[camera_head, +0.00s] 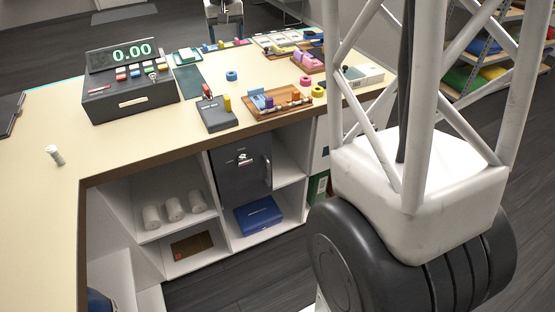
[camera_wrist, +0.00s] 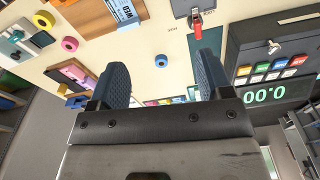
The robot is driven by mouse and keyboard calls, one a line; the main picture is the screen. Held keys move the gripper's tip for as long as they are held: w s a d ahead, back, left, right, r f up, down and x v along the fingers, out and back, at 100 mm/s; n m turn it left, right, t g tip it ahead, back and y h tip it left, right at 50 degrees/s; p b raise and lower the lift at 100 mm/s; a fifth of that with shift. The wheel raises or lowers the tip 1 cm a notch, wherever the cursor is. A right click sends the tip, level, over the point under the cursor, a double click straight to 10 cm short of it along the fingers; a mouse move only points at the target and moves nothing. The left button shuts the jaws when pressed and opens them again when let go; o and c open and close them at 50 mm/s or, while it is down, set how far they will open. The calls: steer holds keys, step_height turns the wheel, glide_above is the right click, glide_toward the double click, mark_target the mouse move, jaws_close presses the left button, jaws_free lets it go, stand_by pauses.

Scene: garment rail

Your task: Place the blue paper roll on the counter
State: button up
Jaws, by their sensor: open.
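The blue paper roll (camera_head: 232,75) is a small ring-shaped roll on the cream counter (camera_head: 140,150), between the green mat and the wooden tray. In the wrist view the blue roll (camera_wrist: 161,60) shows in the gap between my fingers, beyond them, with counter visible around it. My gripper (camera_wrist: 162,72) is open, its two dark blue pads wide apart, with nothing held. How far the fingertips are from the roll is hard to tell.
A cash register (camera_head: 130,90) stands left of the roll. A grey card terminal (camera_head: 217,113) and a wooden tray (camera_head: 275,103) are nearer the counter edge. Yellow (camera_head: 318,91) and pink (camera_head: 305,81) rolls lie to the right.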

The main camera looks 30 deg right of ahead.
steer(key=s+a+f, duration=0.2)
steer(key=s, duration=1.3)
steer(key=s+a+f+t, duration=0.1)
steer(key=s+a+f, duration=0.1)
steer(key=s, duration=1.4)
steer(key=s+a+f+n, duration=0.1)
steer(key=s+a+f, duration=0.1)
steer(key=s, duration=1.3)
steer(key=shift+s+a+f+t, duration=0.2)
steer(key=shift+a+f+t, duration=0.05)
steer(key=shift+f+t, duration=0.05)
